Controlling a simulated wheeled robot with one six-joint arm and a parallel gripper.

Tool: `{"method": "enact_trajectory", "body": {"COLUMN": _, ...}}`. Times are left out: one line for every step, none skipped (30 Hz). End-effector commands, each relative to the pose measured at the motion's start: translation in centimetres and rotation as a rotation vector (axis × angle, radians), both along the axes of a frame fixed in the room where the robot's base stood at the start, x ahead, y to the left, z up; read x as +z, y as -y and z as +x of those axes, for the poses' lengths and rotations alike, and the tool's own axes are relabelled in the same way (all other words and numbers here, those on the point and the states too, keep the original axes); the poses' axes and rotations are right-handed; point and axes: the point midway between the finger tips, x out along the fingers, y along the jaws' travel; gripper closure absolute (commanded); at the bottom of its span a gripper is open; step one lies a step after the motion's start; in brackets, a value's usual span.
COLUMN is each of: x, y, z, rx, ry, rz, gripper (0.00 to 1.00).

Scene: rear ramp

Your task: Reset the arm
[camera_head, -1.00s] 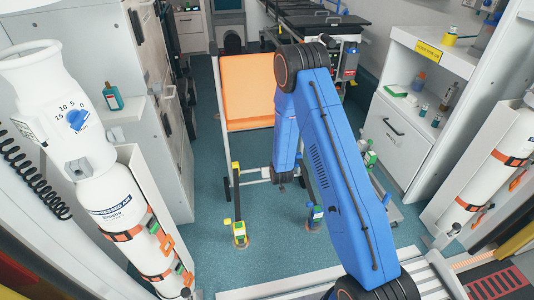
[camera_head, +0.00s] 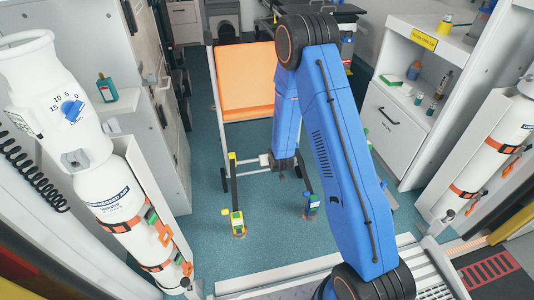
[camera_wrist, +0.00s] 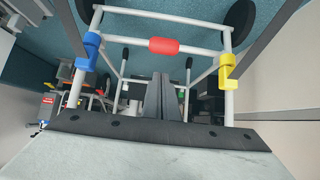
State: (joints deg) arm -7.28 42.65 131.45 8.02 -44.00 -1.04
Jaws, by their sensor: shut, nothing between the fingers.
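My blue arm (camera_head: 345,165) reaches up from the bottom right of the head view, bends at a dark joint near the top, and hangs down. My gripper (camera_head: 283,176) is at its lower end, small and dark, above the teal floor and in front of the orange chair seat (camera_head: 245,82). In the wrist view my gripper (camera_wrist: 161,78) shows as two grey fingers close together, shut and empty. White frame tubes with a red grip (camera_wrist: 172,46), a blue clamp (camera_wrist: 88,50) and a yellow clamp (camera_wrist: 226,68) show beyond the fingers.
A white compressed-air cylinder (camera_head: 115,195) stands at the left, another (camera_head: 490,150) at the right. A white cabinet with a drawer (camera_head: 395,120) and small bottles is at the right. Teal floor (camera_head: 205,180) is bare left of the chair.

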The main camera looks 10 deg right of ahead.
Motion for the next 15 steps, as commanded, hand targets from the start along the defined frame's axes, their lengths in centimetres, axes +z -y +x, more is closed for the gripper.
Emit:
{"method": "enact_trajectory", "body": {"x": 0.4, "y": 0.0, "z": -0.7, "rx": 0.0, "ry": 0.0, "rz": 0.0, "gripper": 1.0}}
{"method": "enact_trajectory", "body": {"x": 0.5, "y": 0.0, "z": -1.1, "rx": 0.0, "ry": 0.0, "rz": 0.0, "gripper": 1.0}}
{"method": "enact_trajectory", "body": {"x": 0.7, "y": 0.0, "z": -1.5, "rx": 0.0, "ry": 0.001, "rz": 0.0, "gripper": 1.0}}
{"method": "enact_trajectory", "body": {"x": 0.8, "y": 0.0, "z": -1.8, "rx": 0.0, "ry": 0.001, "rz": 0.0, "gripper": 1.0}}
{"method": "enact_trajectory", "body": {"x": 0.8, "y": 0.0, "z": -2.1, "rx": 0.0, "ry": 0.001, "rz": 0.0, "gripper": 1.0}}
{"method": "enact_trajectory", "body": {"x": 1.0, "y": 0.0, "z": -2.4, "rx": 0.0, "ry": 0.001, "rz": 0.0, "gripper": 1.0}}
{"method": "enact_trajectory", "body": {"x": 1.0, "y": 0.0, "z": -2.6, "rx": 0.0, "ry": 0.001, "rz": 0.0, "gripper": 1.0}}
{"method": "enact_trajectory", "body": {"x": 1.1, "y": 0.0, "z": -2.7, "rx": 0.0, "ry": 0.001, "rz": 0.0, "gripper": 1.0}}
{"method": "enact_trajectory", "body": {"x": 1.2, "y": 0.0, "z": -2.8, "rx": 0.0, "ry": 0.002, "rz": 0.0, "gripper": 1.0}}
{"method": "enact_trajectory", "body": {"x": 1.2, "y": 0.0, "z": -2.9, "rx": 0.0, "ry": 0.002, "rz": 0.0, "gripper": 1.0}}
{"method": "enact_trajectory", "body": {"x": 1.2, "y": 0.0, "z": -2.9, "rx": 0.0, "ry": 0.002, "rz": 0.0, "gripper": 1.0}}
{"method": "enact_trajectory", "body": {"x": 1.2, "y": 0.0, "z": -3.0, "rx": 0.0, "ry": 0.002, "rz": 0.0, "gripper": 1.0}}
{"method": "enact_trajectory", "body": {"x": 1.2, "y": 0.0, "z": -3.0, "rx": 0.0, "ry": 0.002, "rz": 0.0, "gripper": 1.0}}
{"method": "enact_trajectory", "body": {"x": 1.3, "y": 0.0, "z": -3.0, "rx": 0.0, "ry": 0.002, "rz": 0.0, "gripper": 1.0}}
{"method": "enact_trajectory", "body": {"x": 1.5, "y": 0.0, "z": -2.9, "rx": 0.0, "ry": 0.002, "rz": 0.001, "gripper": 1.0}}
